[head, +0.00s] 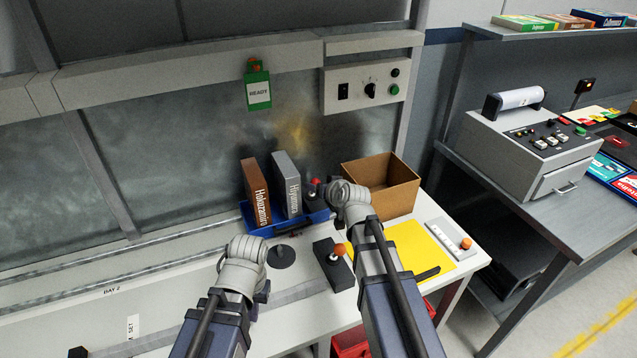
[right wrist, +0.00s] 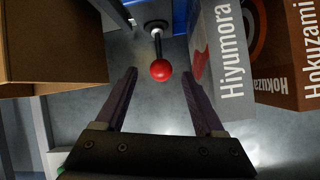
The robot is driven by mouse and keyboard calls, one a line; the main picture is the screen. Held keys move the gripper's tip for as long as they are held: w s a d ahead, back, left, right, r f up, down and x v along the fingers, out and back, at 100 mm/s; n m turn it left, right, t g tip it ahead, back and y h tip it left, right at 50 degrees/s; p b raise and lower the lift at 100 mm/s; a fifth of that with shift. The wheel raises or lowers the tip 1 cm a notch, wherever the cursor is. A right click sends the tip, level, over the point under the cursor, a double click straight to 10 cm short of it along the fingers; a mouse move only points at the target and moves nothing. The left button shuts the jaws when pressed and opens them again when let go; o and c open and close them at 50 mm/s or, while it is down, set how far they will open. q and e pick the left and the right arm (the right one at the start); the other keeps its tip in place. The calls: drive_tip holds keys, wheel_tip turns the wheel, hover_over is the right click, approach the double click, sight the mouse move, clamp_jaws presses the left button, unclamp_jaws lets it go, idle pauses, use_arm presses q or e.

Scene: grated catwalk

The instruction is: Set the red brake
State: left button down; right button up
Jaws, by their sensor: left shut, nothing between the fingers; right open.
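The red brake's red ball knob (right wrist: 160,70) tops a dark lever (right wrist: 157,41) in the right wrist view. In the head view the red knob (head: 315,181) shows small beside my right wrist, near the grey book. My right gripper (right wrist: 159,76) is open, one finger on each side of the knob in the picture, with gaps on both sides; I see no contact. In the head view its fingers are mostly hidden by my wrist. My left gripper (head: 263,291) is shut and empty over the front left of the bench, away from the red brake.
Books Hokuzami (head: 256,192) and Hiyumora (head: 288,184) stand in a blue holder (head: 265,229) left of the red knob. A cardboard box (head: 395,205) stands right. An orange-knobbed lever box (head: 333,268), black disc (head: 281,257) and yellow sheet (head: 418,246) lie in front.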

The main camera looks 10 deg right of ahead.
use_arm(q)
wheel_tip(320, 180, up, 2)
drive_tip(key=shift+r+p, duration=0.25)
drive_tip(key=shift+p, duration=0.65)
use_arm(e)
drive_tip(key=v, duration=0.4)
drive_tip(key=shift+s+r, duration=0.15)
drive_tip(key=shift+s, duration=0.1)
use_arm(q)
drive_tip(key=shift+f, duration=0.1)
